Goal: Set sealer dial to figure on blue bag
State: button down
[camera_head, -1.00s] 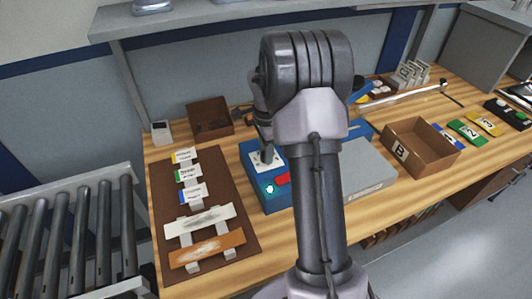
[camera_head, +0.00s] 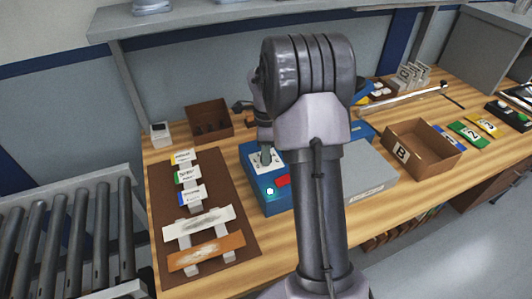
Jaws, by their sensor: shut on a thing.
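The sealer (camera_head: 280,201) is a blue box on the bench, left of my arm, with a white panel (camera_head: 252,157), a red part (camera_head: 283,181) and a small pale lit spot. My gripper (camera_head: 266,157) points down at the white panel and is shut on the dial there. The fingers hide most of the dial, so its setting cannot be read. The blue bag (camera_head: 446,138) lies at the right of the bench, beside a green bag (camera_head: 468,133) and a yellow bag (camera_head: 485,123). The figure on the blue bag is too small to read.
A brown board (camera_head: 233,245) with several coloured-edge cards lies left of the sealer. An empty-looking brown box (camera_head: 209,117) stands behind. An open carton marked B (camera_head: 402,154) and a grey slab (camera_head: 368,174) lie right of my arm. A roller conveyor (camera_head: 80,235) is at far left.

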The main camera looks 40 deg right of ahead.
jog(key=c, duration=1)
grip_release()
notch_tip(320, 180, up, 18)
jog(key=p, duration=0.6)
jog(key=shift+f, duration=0.25)
